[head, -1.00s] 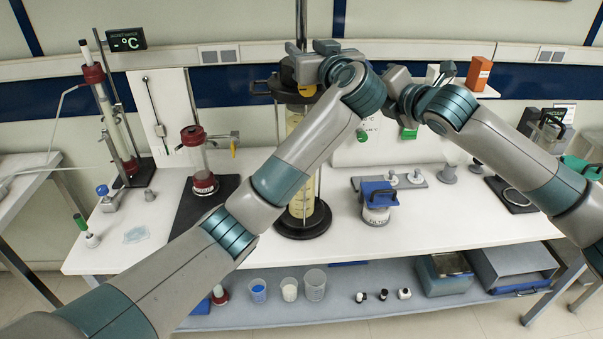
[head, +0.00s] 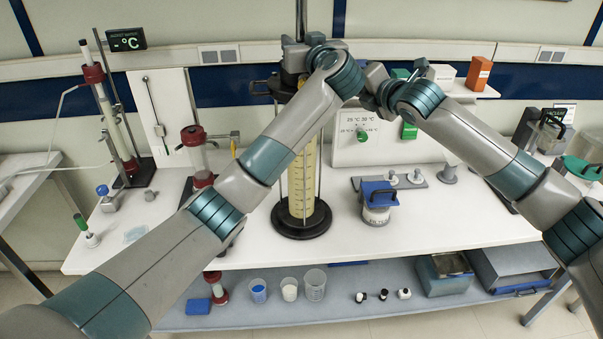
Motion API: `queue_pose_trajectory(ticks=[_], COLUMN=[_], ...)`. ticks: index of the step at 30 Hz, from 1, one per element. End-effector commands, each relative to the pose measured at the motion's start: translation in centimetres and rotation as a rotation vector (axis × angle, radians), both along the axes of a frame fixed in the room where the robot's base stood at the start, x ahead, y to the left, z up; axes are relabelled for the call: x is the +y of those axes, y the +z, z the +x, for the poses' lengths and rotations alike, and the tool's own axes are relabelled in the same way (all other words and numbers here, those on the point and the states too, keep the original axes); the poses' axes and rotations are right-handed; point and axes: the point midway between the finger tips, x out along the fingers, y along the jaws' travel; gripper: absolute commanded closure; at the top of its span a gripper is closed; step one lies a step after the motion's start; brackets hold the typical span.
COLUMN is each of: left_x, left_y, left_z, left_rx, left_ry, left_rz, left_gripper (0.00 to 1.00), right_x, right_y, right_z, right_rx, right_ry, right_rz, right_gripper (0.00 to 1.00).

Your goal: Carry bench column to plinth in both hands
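The bench column, which I take to be the large upright cylinder with pale yellow packing (head: 304,180), stands on a round black base on the white bench. Its black top collar has a side handle at the left. My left gripper (head: 293,62) is at the column's top, overlapping the collar; its fingertips do not show clearly, so I cannot tell whether it touches or grips. My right gripper is mostly hidden behind my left wrist, right of the column top; its fingers cannot be seen. I cannot make out a plinth.
A small red-capped column (head: 196,155) and a tall thin column (head: 112,115) stand at left. A blue-topped jar (head: 377,205) is right of the base. A white panel box (head: 365,140) stands behind. Beakers (head: 289,289) sit on the lower shelf. The front bench is fairly clear.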

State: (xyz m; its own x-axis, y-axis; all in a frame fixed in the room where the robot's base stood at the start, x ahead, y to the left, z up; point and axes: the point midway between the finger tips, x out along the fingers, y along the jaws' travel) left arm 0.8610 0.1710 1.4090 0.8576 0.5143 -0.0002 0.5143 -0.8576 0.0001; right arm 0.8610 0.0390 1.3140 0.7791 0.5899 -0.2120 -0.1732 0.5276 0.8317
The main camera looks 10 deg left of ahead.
Motion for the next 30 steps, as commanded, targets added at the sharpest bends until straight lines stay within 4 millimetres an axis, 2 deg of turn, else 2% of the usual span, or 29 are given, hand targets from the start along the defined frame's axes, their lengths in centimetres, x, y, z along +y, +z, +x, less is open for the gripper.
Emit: queue_pose_trajectory(ticks=[1,3,30], left_x=[0.01,0.0,-0.13], left_y=[-0.01,0.0,0.04], left_z=[-0.01,-0.01,-0.08], left_rx=[0.0,0.0,-0.001], left_ry=[0.0,0.0,-0.001], left_rz=[0.0,0.0,0.001], left_gripper=[0.89,1.0,1.0], right_x=[-0.04,-0.06,-0.21], right_y=[-0.02,-0.05,-0.24], right_z=[0.01,0.02,0.12], right_rx=[0.001,0.001,0.004], right_ry=[-0.001,-0.001,-0.005], right_rz=[-0.001,-0.001,-0.003], right_gripper=[0.99,1.0,1.0])
